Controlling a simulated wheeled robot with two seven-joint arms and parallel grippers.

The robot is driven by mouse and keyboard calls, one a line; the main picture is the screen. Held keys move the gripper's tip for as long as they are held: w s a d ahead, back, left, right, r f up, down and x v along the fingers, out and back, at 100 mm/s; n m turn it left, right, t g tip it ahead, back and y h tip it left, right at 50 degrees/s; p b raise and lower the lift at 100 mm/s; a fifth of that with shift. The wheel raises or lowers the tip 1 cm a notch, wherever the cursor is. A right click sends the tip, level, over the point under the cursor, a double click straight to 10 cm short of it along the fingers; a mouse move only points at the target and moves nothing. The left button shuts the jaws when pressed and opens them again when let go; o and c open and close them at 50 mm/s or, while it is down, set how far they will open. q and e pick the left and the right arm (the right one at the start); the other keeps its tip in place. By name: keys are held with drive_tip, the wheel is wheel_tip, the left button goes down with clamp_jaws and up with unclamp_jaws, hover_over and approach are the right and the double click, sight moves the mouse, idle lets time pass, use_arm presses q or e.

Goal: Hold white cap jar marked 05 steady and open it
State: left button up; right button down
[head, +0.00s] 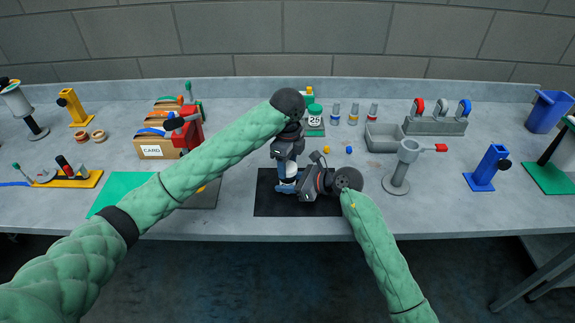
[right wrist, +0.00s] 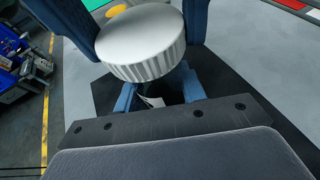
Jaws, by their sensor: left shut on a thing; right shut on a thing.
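The white cap jar stands upright on the black mat (head: 268,208), mostly hidden by my grippers in the head view. Its ribbed white cap (right wrist: 143,45) fills the top of the right wrist view. My left gripper (head: 289,172) reaches down from above, its blue fingers on both sides of the cap. My right gripper (head: 291,186) comes in from the right, its blue fingers (right wrist: 158,95) closed on the jar body below the cap. A bit of white label shows between them. The 05 marking is not readable.
A green-capped jar marked 26 (head: 315,118) stands behind, beside small vials (head: 353,115). A grey bin (head: 384,137) and a grey stand with a red handle (head: 403,165) are to the right. A cardboard box (head: 157,150) sits left. Loose yellow and blue bits lie behind the mat.

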sight(288, 166)
use_arm(q)
drive_tip(key=shift+r, duration=0.3)
drive_tip(key=shift+r, duration=1.9)
use_arm(e)
drive_tip(key=c, duration=0.7)
unclamp_jaws()
drive_tip(key=shift+c, duration=0.2)
